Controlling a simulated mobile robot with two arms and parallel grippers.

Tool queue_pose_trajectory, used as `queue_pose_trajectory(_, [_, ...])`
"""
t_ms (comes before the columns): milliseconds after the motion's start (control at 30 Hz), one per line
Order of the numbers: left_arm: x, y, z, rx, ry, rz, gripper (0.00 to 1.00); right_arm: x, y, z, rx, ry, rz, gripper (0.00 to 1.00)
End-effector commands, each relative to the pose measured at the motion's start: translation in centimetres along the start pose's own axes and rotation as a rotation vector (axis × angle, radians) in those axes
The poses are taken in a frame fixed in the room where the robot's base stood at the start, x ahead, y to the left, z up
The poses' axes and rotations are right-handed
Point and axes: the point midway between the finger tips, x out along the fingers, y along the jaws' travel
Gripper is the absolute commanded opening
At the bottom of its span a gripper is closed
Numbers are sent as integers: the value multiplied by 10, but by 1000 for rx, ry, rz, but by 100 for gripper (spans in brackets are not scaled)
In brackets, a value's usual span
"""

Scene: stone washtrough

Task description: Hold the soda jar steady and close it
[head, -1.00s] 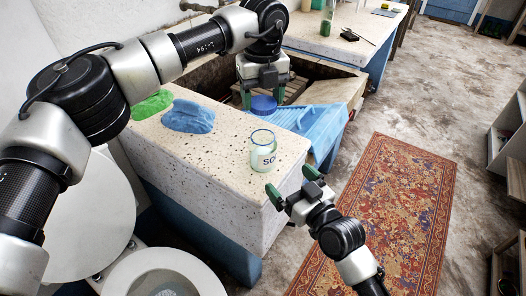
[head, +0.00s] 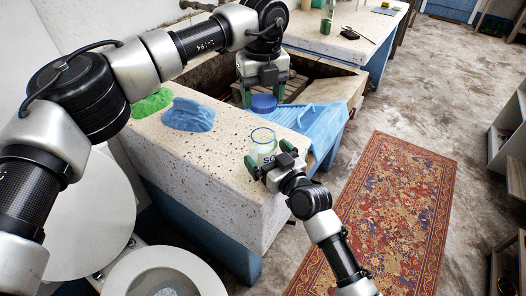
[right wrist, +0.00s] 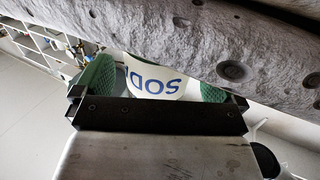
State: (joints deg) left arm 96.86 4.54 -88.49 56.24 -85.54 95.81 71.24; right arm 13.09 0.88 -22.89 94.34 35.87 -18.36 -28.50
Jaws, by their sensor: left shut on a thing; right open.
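The soda jar (head: 263,138) is a clear glass jar with a white label, upright and uncovered near the right end of the speckled stone counter. Its label also shows in the right wrist view (right wrist: 155,77). My right gripper (head: 269,158) is open, with its green fingers on either side of the jar; whether they touch it I cannot tell. My left gripper (head: 264,97) is shut on the blue lid (head: 263,104) and holds it above and beyond the jar, over the trough side.
The speckled counter (head: 216,146) carries a blue cloth (head: 188,114) and a green cloth (head: 152,102) at left. A blue washboard (head: 318,125) lies behind the jar. A patterned rug (head: 395,220) covers the floor at right. A toilet (head: 160,275) stands at lower left.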

Motion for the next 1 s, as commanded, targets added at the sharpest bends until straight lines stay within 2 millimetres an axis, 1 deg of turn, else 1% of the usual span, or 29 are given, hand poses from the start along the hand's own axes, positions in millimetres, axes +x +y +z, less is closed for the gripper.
queue_pose_trajectory(33, [0,0,0,0,0,0,41,8,0,0,1,1,0,100])
queue_pose_trajectory(200, [0,0,0,0,0,0,41,23,0,0,1,2,1,100])
queue_pose_trajectory(333, [0,0,0,0,0,0,41,26,0,0,1,0,1,100])
queue_pose_trajectory(567, [0,0,0,0,0,0,41,26,0,0,0,0,1,100])
queue_pose_trajectory(600, [0,0,0,0,0,0,41,26,0,0,0,0,1,97])
queue_pose_trajectory(667, [0,0,0,0,0,0,41,26,0,0,0,0,1,88])
queue_pose_trajectory(1000, [0,0,0,0,0,0,41,26,0,0,0,0,1,36])
